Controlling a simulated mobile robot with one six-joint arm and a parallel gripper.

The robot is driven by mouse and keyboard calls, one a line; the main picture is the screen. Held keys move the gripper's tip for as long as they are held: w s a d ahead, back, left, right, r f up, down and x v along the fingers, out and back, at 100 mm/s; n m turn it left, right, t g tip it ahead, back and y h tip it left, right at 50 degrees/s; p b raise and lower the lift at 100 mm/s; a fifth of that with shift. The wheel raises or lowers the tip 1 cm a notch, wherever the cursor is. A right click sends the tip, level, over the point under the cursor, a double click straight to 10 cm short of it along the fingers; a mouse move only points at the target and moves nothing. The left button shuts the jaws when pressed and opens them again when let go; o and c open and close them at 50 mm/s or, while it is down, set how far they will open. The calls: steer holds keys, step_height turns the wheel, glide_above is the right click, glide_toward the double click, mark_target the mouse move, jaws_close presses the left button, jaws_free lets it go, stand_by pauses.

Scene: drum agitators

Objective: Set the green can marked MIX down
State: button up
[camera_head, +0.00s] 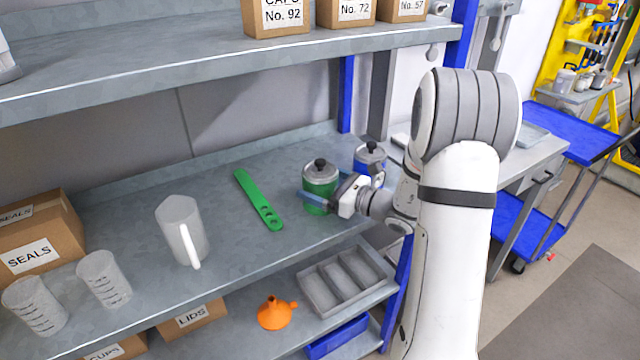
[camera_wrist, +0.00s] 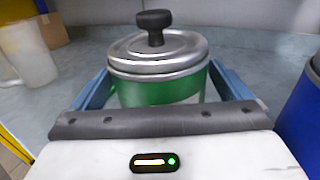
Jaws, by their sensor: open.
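The green can (camera_head: 318,188) has a metal lid with a black knob and stands upright on the grey shelf (camera_head: 300,150). In the wrist view the green can (camera_wrist: 160,90) fills the middle, between two blue fingers. A pale patch shows at its right side, but no marking can be read. My gripper (camera_head: 322,200) is around the can, with one finger on each side. The jaws are open. The lower front of the can is hidden by my gripper in the wrist view.
A blue can (camera_head: 369,160) with a similar lid stands close to the right, behind my wrist. Free shelf shows between spatula and can. A grey divided tray (camera_head: 345,280) and orange funnel (camera_head: 276,313) are below.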

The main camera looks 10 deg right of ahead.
steer(key=shift+r, duration=0.2)
steer(key=b+v, duration=0.1)
steer(key=v, duration=0.9)
steer(key=shift+s+d, duration=0.5)
steer(key=shift+s, duration=0.2)
steer(key=s+a+n+g+h, duration=0.2)
steer(key=s+a+n+g, duration=0.9)
steer(key=s+a+n, duration=0.25)
steer(key=s+d+n+h, duration=0.4)
steer(key=s+n+h, duration=0.2)
steer(key=n+h, duration=0.4)
steer(key=shift+s+r+n+t+h, duration=0.35)
steer(key=shift+r+n+t+h, duration=0.05)
steer(key=shift+n, duration=1.35)
